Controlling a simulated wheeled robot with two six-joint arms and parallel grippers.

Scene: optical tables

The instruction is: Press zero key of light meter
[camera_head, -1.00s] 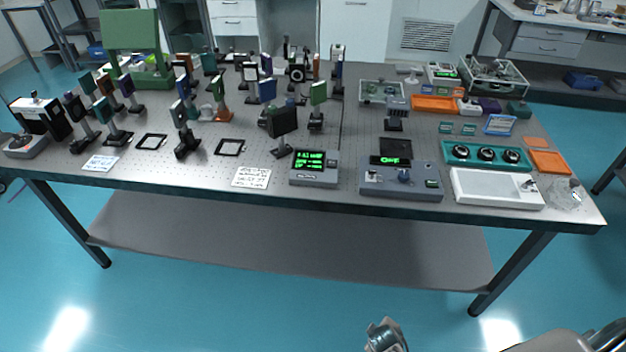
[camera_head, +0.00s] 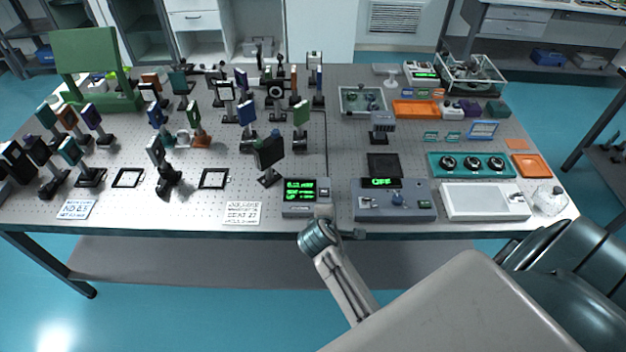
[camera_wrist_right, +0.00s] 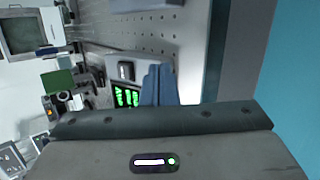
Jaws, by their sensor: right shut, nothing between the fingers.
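The light meter (camera_head: 299,189) is a grey box with a green lit display, at the front edge of the table left of the grey OFF console. It also shows in the right wrist view (camera_wrist_right: 126,96), with a raised grey part (camera_wrist_right: 126,70) beside the display. My right gripper (camera_head: 324,211) is at the meter's front right corner. In the right wrist view its blue-grey fingers (camera_wrist_right: 158,84) are shut and empty, and they partly cover the meter's near side. I cannot tell whether they touch it. The zero key is too small to make out. My left gripper is out of view.
The grey console (camera_head: 393,205) with an OFF display and knobs stands right of the meter. A written card (camera_head: 242,213) lies left of it. A black optic on a post (camera_head: 269,156) stands behind it. A white tray (camera_head: 485,202) is further right.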

